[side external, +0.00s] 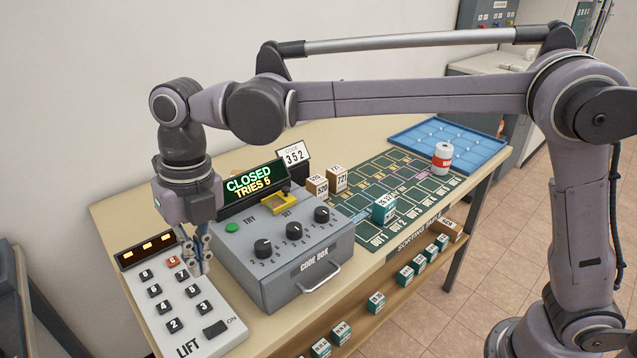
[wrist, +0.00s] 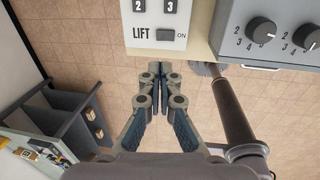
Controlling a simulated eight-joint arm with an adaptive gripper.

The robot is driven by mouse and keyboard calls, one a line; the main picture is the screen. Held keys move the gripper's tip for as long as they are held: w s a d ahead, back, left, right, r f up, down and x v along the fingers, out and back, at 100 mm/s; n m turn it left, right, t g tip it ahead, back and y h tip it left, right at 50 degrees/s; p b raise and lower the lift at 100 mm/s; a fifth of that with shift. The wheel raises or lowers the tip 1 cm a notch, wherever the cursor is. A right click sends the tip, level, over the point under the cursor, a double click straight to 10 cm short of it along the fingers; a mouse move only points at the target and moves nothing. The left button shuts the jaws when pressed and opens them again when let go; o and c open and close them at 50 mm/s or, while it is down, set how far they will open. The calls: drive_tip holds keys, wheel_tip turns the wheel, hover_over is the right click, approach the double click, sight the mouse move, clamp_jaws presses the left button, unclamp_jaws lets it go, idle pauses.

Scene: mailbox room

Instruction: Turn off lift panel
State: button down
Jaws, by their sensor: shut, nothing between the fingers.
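The lift panel (side external: 190,312) is a white box at the left front of the table, marked LIFT, with dark number keys and one red key (side external: 172,261). Its dark switch (side external: 215,328), marked ON, is at the front right corner; the switch also shows in the wrist view (wrist: 166,35). A display (side external: 147,249) behind the keys shows lit orange dashes. My gripper (side external: 204,270) is shut and empty, above the panel's right side and behind the switch in the side view. In the wrist view my fingertips (wrist: 160,68) appear just below the switch. Contact with the panel cannot be told.
The grey code box (side external: 290,250) stands close to the panel's right, with knobs, a handle and a screen reading CLOSED, TRIES 5. A sorting mat with small boxes, a can (side external: 442,157) and a blue tray (side external: 448,143) lie farther right. Floor is open in front.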

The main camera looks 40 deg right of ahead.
sight(209, 330)
drive_tip(key=shift+f, duration=0.15)
drive_tip(key=f, duration=0.4)
drive_tip(key=a+f, duration=0.1)
drive_tip(key=f, duration=0.8)
drive_tip(key=shift+a+f, duration=0.3)
drive_tip(key=shift+f, duration=0.05)
drive_tip(key=shift+a+f+h, duration=0.2)
drive_tip(key=shift+f+h, duration=0.05)
drive_tip(key=shift+h, duration=0.15)
drive_tip(key=shift+d, duration=0.15)
drive_tip(key=shift+d+r, duration=0.15)
drive_tip(key=shift+d, duration=0.6)
